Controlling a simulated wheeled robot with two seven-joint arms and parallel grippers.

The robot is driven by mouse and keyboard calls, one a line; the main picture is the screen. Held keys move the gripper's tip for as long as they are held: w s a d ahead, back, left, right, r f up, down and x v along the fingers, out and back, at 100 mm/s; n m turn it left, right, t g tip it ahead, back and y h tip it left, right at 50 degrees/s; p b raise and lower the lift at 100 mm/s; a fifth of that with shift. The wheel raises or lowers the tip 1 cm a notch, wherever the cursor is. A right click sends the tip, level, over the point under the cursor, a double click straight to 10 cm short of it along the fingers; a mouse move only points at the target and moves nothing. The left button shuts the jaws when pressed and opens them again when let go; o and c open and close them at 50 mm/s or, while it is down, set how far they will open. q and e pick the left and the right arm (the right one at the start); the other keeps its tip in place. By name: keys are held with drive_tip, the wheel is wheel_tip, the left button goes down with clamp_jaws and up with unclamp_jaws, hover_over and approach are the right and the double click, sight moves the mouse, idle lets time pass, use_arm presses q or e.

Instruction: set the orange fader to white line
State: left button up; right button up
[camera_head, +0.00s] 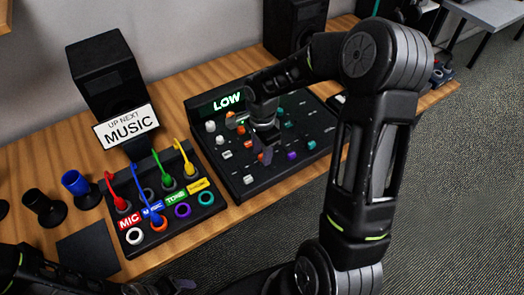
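The black mixer panel (236,187) lies on the table with knobs and sliders in several colours. My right gripper (264,154) points down over its left-middle part and hides some controls. I cannot tell whether its fingers touch a control or are parted. I cannot tell which is the orange fader, and I cannot make out the white line. My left gripper (172,287) is low at the bottom edge, partly cut off, away from the panel.
The panel's display (227,102) reads LOW. A patch box (205,209) with coloured cables stands to the left, with a MUSIC sign (126,128) behind it. Blue (79,187) and black (44,207) cups stand at the far left. A speaker (294,30) is behind the panel.

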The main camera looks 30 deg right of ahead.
wheel_tip(320, 180, up, 8)
drive_tip(key=shift+f+b, duration=0.1)
drive_tip(key=shift+b, duration=0.25)
idle(0.5)
